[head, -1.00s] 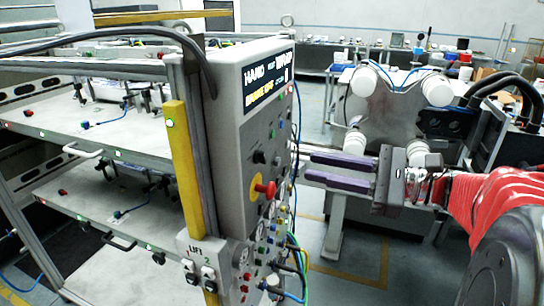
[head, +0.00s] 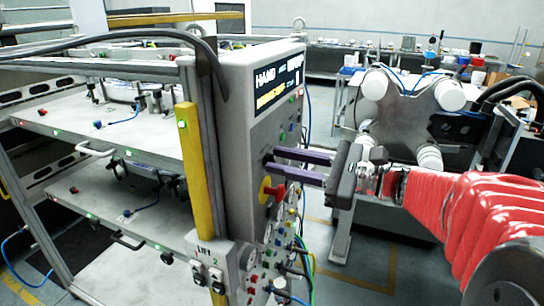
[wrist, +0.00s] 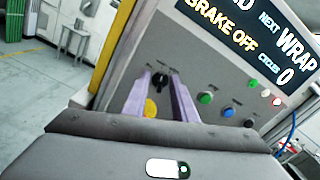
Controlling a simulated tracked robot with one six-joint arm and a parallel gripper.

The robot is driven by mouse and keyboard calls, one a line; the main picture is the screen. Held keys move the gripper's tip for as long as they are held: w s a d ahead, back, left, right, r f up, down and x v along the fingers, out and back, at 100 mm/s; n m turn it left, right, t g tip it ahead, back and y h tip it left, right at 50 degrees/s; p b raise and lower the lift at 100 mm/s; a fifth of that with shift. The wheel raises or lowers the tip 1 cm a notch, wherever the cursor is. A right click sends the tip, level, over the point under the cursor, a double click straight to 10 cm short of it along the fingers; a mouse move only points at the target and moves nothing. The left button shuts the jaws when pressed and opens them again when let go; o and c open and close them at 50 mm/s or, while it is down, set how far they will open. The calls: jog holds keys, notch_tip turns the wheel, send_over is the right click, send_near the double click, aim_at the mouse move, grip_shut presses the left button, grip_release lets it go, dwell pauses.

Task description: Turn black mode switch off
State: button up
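The grey control panel (head: 243,130) has a display at its top and rows of knobs and buttons. My gripper (head: 272,161) is open, its two purple fingers reaching to the panel face just above the red and yellow stop button (head: 271,190). In the wrist view, a black switch knob (wrist: 160,80) sits between the tips of my open gripper (wrist: 160,77). I cannot tell whether the fingers touch it. In the head view the fingers largely cover this knob, and its turned position is unclear.
In the wrist view, green (wrist: 205,97), blue (wrist: 229,111) and black (wrist: 249,122) controls lie to the right of the fingers. A yellow post (head: 192,185) and tray shelves (head: 95,130) stand left of the panel. A wrapping machine (head: 400,115) stands behind my arm.

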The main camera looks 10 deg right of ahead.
jog(key=shift+c, duration=0.5)
grip_shut()
